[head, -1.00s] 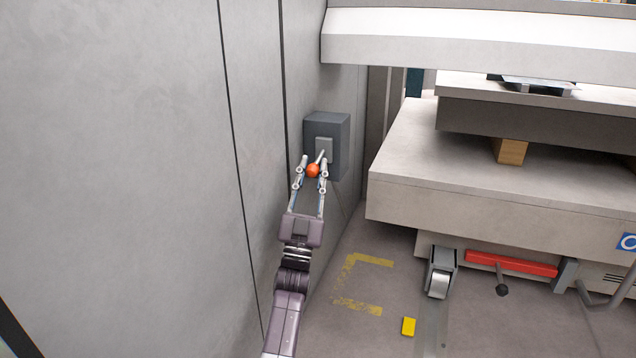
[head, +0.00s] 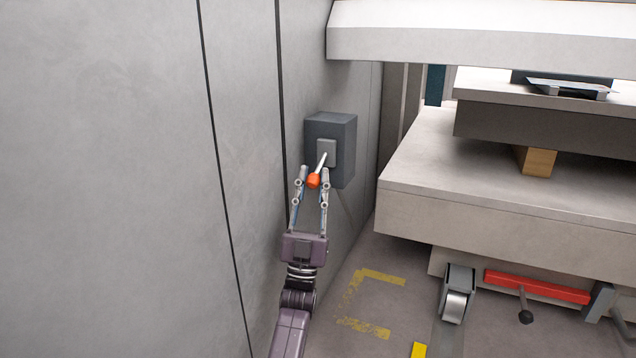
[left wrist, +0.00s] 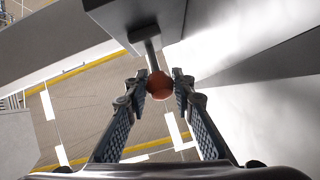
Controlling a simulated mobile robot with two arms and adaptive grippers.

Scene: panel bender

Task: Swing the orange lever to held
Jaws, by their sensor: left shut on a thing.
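The orange lever is a pale rod ending in an orange knob (head: 313,181). It sticks out from a small grey plate on a dark grey box (head: 344,135) on the wall, and slants down toward me. My left gripper (head: 314,174) is shut on the orange knob, one finger on each side. In the left wrist view the knob (left wrist: 159,85) sits between the fingertips, with the rod running up to the box. My right gripper is not in view.
A plain grey wall panel (head: 120,170) fills the left side. A large machine bed (head: 480,210) stands to the right, with a wooden block (head: 537,161) on it. A red bar (head: 535,287) and a roller (head: 457,295) are below. Floor is open between.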

